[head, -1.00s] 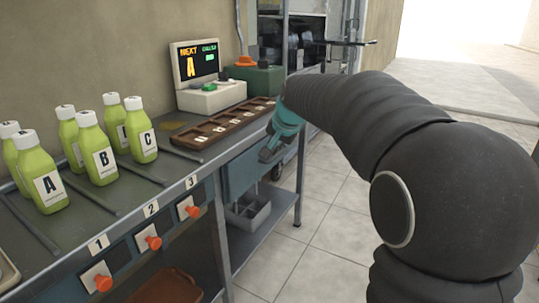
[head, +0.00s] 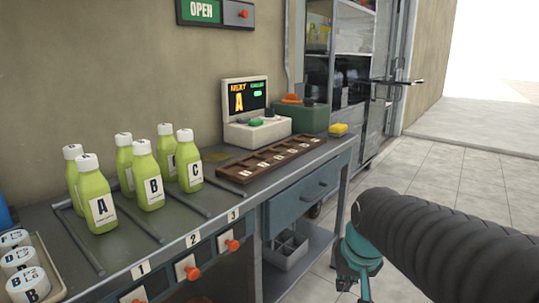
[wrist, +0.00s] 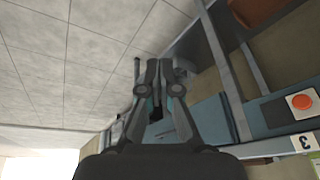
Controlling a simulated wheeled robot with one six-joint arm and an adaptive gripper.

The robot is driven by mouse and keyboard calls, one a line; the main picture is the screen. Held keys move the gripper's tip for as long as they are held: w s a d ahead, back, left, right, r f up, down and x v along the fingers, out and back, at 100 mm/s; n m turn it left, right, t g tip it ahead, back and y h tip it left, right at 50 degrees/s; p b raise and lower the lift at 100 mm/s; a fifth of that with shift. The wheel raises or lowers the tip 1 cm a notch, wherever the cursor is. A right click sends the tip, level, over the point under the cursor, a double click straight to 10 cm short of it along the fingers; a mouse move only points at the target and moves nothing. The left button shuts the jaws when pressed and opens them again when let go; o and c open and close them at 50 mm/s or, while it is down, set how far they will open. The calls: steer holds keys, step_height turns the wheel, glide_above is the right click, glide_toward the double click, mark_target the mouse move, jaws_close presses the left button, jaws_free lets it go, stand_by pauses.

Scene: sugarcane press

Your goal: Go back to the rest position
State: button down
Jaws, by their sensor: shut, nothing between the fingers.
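My gripper (head: 355,272) hangs in the lower right of the head view, over the tiled floor in front of the counter. Its fingers are closed with nothing between them. In the wrist view my gripper (wrist: 160,72) points down past the counter's front, with the blue drawer (wrist: 190,120) and floor behind it. My arm runs off to the right in the head view. Nothing touches the gripper that I can see.
Labelled green bottles (head: 150,175) stand on the counter (head: 190,222) at left. A brown slotted tray (head: 270,158) and a screen device (head: 250,110) are further back. Orange knobs (head: 232,245) line the counter front. The tiled floor (head: 430,165) at right is clear.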

steer(key=s+t, duration=0.1)
steer(key=s, duration=1.1)
steer(key=shift+s+d+f+n+t, duration=0.15)
steer(key=shift+s+d+n+t, duration=0.15)
steer(key=shift+s+d+n, duration=0.1)
steer(key=shift+d, duration=0.15)
